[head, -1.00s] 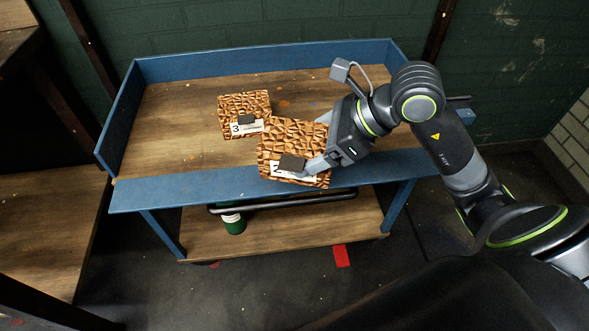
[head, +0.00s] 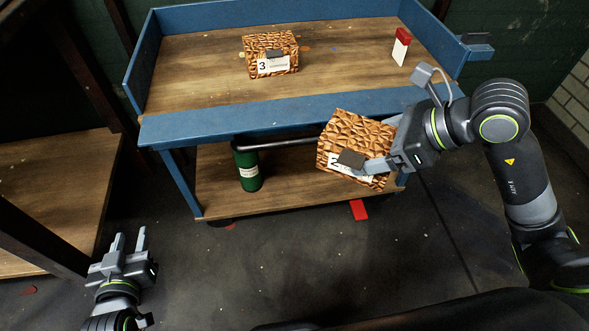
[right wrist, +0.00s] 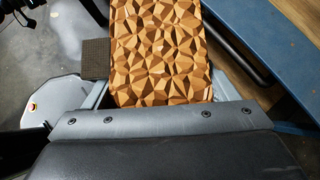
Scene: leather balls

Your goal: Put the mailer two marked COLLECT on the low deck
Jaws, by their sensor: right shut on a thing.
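The mailer two (head: 350,135) is a box with a brown faceted pattern and a white label showing a 2, partly covered by a dark pad and my finger. My right gripper (head: 378,165) is shut on it and holds it in front of the cart, below the blue front rim. It fills the middle of the right wrist view (right wrist: 160,50). The word on its label is hidden. The low deck (head: 290,195) is the wooden lower shelf of the blue cart; the mailer covers its right part in the head view. My left gripper (head: 130,245) is open and empty at lower left.
A green bottle (head: 247,168) stands at the low deck's left. A black bar (head: 285,143) runs above the low deck. A wooden bench (head: 55,190) is at left.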

